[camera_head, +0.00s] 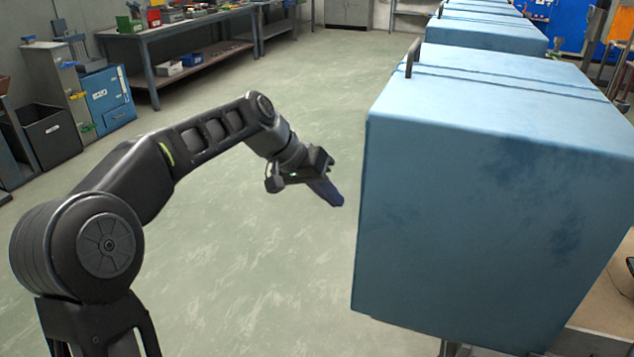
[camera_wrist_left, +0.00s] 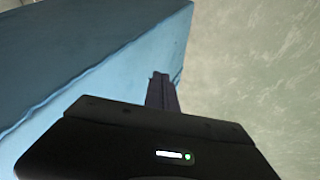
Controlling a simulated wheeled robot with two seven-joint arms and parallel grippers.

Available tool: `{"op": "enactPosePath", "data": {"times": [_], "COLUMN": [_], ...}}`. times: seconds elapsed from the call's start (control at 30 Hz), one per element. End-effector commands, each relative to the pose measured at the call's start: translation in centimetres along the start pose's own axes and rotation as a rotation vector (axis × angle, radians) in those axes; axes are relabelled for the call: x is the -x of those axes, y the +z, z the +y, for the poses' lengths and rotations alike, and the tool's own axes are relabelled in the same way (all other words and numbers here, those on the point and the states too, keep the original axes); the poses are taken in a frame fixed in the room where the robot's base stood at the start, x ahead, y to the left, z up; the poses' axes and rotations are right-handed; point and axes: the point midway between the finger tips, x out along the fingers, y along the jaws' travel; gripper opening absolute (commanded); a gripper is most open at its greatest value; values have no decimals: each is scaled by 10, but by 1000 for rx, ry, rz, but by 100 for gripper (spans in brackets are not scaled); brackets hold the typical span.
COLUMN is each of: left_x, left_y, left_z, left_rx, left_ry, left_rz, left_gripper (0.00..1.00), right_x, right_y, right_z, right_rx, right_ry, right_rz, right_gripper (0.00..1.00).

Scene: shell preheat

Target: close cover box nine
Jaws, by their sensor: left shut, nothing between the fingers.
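A large light-blue box (camera_head: 490,210) stands at the right in the head view, with a dark upright handle (camera_head: 412,57) at its top left edge and dark seams across its top. Which box is number nine cannot be read. My left gripper (camera_head: 338,200) is in front of the floor, left of the box's near face and apart from it in the picture. It is shut and empty. In the left wrist view, the shut fingers (camera_wrist_left: 162,90) show beside the blue box surface (camera_wrist_left: 90,50). Contact cannot be judged. My right gripper is not in view.
More blue boxes (camera_head: 488,30) stand in a row behind the large one. A workbench (camera_head: 185,40) with small items stands at the back left. A blue cabinet (camera_head: 107,98) and a dark bin (camera_head: 48,133) stand at the left. The green floor (camera_head: 250,270) between is clear.

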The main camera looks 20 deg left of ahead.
Motion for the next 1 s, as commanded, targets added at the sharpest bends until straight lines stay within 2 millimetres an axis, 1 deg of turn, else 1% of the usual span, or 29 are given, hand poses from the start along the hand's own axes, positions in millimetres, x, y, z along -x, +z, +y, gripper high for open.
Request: {"op": "enactPosePath", "data": {"times": [0.03, 0.1, 0.23, 0.4, 0.77, 0.87, 1.0], "left_x": [-4, -8, -14, -18, -18, -20, -27], "left_y": [0, 0, 0, 0, 0, 0, 0], "left_z": [10, 19, 31, 36, 37, 41, 57], "left_rx": [-4, -4, -2, -1, -1, -1, -4], "left_ry": [2, 1, 1, 0, 0, 0, 5], "left_rz": [0, -1, 0, 0, 0, 0, -2], "left_gripper": [0, 0, 0, 0, 0, 0, 0], "right_x": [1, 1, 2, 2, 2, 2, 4], "right_y": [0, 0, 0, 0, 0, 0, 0], "right_z": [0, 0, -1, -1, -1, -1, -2], "right_rx": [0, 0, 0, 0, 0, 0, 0], "right_ry": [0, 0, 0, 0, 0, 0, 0], "right_rz": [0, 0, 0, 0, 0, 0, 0], "right_gripper": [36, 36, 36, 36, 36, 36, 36]}}
